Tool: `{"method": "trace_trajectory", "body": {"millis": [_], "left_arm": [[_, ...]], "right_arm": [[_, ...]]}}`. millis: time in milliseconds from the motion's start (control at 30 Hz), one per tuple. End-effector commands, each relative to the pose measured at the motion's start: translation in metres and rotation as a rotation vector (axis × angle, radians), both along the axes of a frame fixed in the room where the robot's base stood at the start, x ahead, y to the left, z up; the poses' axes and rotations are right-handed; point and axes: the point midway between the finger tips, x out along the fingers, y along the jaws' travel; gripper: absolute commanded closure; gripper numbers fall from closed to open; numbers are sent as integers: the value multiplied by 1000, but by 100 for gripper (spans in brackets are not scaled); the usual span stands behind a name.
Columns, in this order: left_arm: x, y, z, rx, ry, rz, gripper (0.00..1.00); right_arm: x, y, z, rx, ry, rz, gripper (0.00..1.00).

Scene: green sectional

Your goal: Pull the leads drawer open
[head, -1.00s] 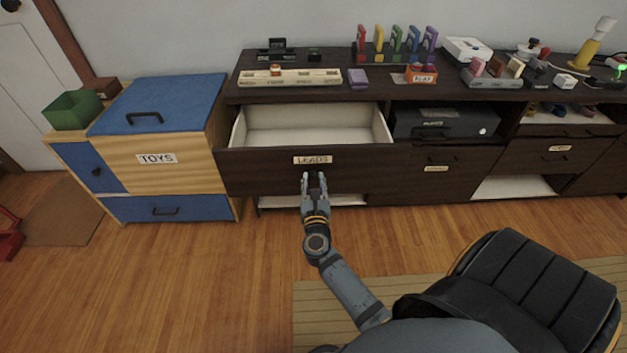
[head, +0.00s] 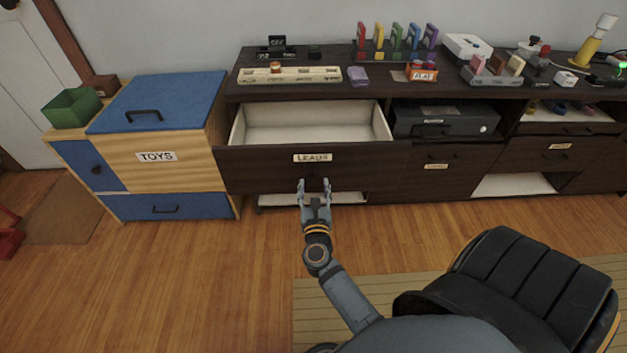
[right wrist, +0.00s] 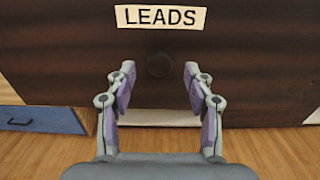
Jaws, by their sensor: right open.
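The leads drawer (head: 260,167) has a dark wood front with a white LEADS label (head: 313,158). It stands pulled out of the long dark cabinet, and its pale, empty inside shows from above. My right gripper (head: 314,184) is in front of the drawer front, below the label. In the right wrist view the gripper (right wrist: 158,88) is open, its two fingers apart on either side of a dark round knob (right wrist: 160,65). The fingers do not touch the knob. The LEADS label also shows in the right wrist view (right wrist: 160,17). My left gripper is not in view.
A TOYS chest (head: 205,150) in light wood and blue stands left of the drawer. A black printer-like box (head: 445,120) sits in the cabinet to the right. The cabinet top (head: 300,92) carries several small items. The wooden floor (head: 180,270) at left is clear.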

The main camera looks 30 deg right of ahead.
Motion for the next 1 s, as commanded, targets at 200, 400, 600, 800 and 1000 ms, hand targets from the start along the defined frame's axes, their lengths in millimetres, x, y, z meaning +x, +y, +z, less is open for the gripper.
{"method": "trace_trajectory", "body": {"millis": [200, 400, 600, 800, 1000], "left_arm": [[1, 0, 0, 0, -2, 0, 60], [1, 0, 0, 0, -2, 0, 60], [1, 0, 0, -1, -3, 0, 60], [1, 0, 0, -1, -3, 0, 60], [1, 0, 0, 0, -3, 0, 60]], "right_arm": [[-31, 19, -1, 2, 2, -1, 47], [-37, 23, 0, -1, 1, 0, 47], [-37, 23, 0, -1, 1, 0, 47], [-36, 23, 0, -3, 2, 3, 47], [-17, 73, -13, -447, 232, 309, 47]]}}
